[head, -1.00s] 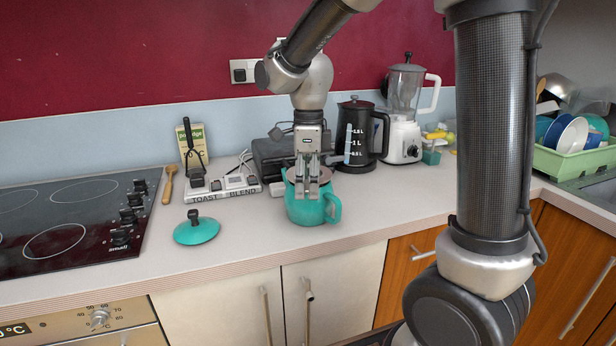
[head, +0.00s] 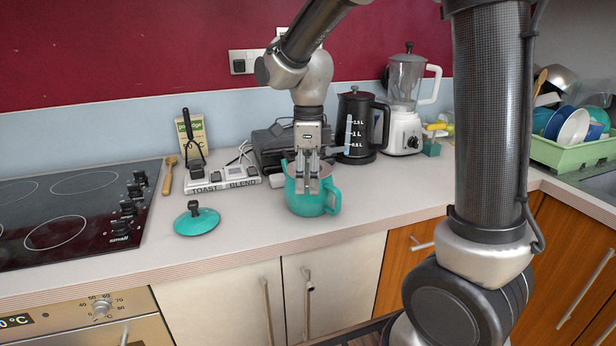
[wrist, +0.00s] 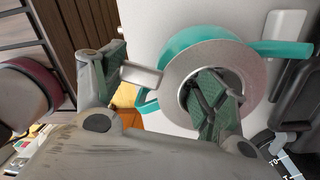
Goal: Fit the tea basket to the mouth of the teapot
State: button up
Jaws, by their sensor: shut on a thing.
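The teal teapot (head: 306,205) stands upright on the counter near its front edge, its handle to the right. My gripper (head: 313,184) points down at its mouth. In the wrist view, the tea basket (wrist: 183,68) shows as a pale grey-pink ring around a dark opening. My gripper (wrist: 165,83) is shut on it, one finger over the opening and the other outside the ring. The teapot's teal rim (wrist: 190,38) shows past the ring's upper left side, so the two look off-centre there. The fingers hide part of the basket; whether it touches the teapot cannot be told.
The teal lid (head: 197,222) lies on the counter to the left. A toaster (head: 272,150) and a black kettle (head: 357,130) stand close behind the teapot. A blender (head: 405,105) and green dish rack (head: 570,150) are farther right. The counter between lid and teapot is clear.

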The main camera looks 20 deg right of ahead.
jog(key=o, duration=1.1)
notch_tip(320, 180, up, 12)
jog(key=shift+w+d, duration=0.15)
jog(key=shift+w, duration=0.25)
